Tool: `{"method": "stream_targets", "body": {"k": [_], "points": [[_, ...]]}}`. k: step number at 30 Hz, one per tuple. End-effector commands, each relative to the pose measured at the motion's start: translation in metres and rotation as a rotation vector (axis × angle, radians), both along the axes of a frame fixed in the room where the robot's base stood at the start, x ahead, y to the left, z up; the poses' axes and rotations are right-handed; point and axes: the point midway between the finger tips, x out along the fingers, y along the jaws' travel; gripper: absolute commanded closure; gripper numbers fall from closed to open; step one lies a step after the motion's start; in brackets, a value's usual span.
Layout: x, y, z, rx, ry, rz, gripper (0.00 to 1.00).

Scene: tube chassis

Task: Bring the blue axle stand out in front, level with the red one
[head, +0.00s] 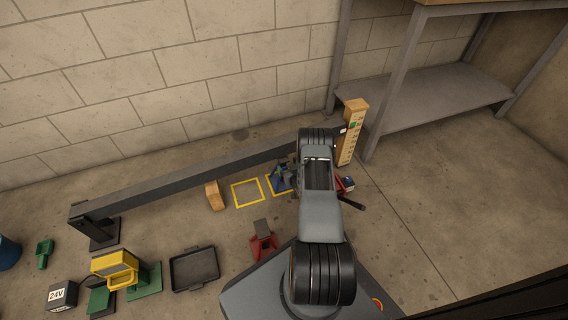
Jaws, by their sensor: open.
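The blue axle stand (277,182) stands on the floor under the long dark tube, at the right-hand yellow floor outline (270,190). My arm hides part of the floor to its right. The red axle stand (263,245) stands nearer to me, clear of the tube, with a grey top. My arm rises from my base and covers the area right of the blue stand.
The dark tube (190,178) runs across the back on a black stand (98,230). An empty yellow square (248,193) and a wooden block (214,196) lie left of the blue stand. A black tray (194,268) lies front left. A marked wooden post (351,130) stands right.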

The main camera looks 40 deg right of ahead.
Motion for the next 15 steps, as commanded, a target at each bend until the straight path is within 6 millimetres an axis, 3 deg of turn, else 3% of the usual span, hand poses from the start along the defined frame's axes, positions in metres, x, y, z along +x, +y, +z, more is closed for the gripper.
{"method": "stream_targets", "body": {"k": [6,15], "points": [[0.036,-0.009,-0.016,-0.002,-0.002,0.002,0.15],[0.068,-0.017,-0.025,-0.001,0.0,0.0,0.15]]}}
